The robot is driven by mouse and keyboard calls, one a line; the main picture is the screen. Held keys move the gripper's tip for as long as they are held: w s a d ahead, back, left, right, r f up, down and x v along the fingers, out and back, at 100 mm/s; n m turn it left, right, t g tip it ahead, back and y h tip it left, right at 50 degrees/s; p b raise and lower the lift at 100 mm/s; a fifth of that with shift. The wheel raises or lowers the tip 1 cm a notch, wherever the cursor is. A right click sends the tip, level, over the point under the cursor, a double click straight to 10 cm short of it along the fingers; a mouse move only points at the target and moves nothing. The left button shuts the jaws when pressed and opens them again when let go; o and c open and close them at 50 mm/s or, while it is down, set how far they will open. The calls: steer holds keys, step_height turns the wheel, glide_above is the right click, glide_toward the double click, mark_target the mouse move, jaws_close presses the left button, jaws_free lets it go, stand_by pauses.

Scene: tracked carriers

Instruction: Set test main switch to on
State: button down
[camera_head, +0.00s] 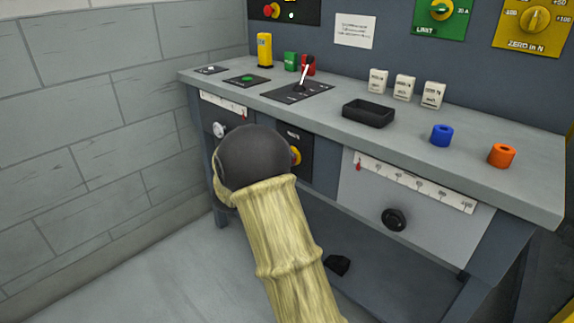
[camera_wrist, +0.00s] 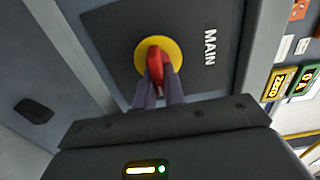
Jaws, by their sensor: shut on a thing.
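The main switch is a red handle (camera_wrist: 154,62) on a yellow round plate (camera_wrist: 174,53), set on a dark panel (camera_wrist: 115,35) lettered MAIN. My gripper (camera_wrist: 159,85) is shut on the red handle in the wrist view, one finger on each side of it. In the head view my arm hides most of this switch. Only a bit of its yellow plate (camera_head: 296,156) shows beside my wrist, on the bench front. The ends of my fingers are hidden in that view. The switch's position marks cannot be read.
The bench top (camera_head: 300,110) above holds a black lever panel (camera_head: 285,94), a black tray (camera_head: 368,114), a blue ring (camera_head: 442,135) and an orange ring (camera_head: 502,155). A black knob (camera_head: 394,219) sticks out of the bench front at right. A brick wall (camera_head: 90,130) stands at left.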

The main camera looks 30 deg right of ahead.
steer(key=shift+f, duration=0.15)
steer(key=c, duration=1.5)
jaws_free()
steer(key=p+v, duration=0.4)
steer(key=v, duration=1.3)
steer(key=shift+s+a, duration=0.1)
steer(key=shift+a, duration=0.1)
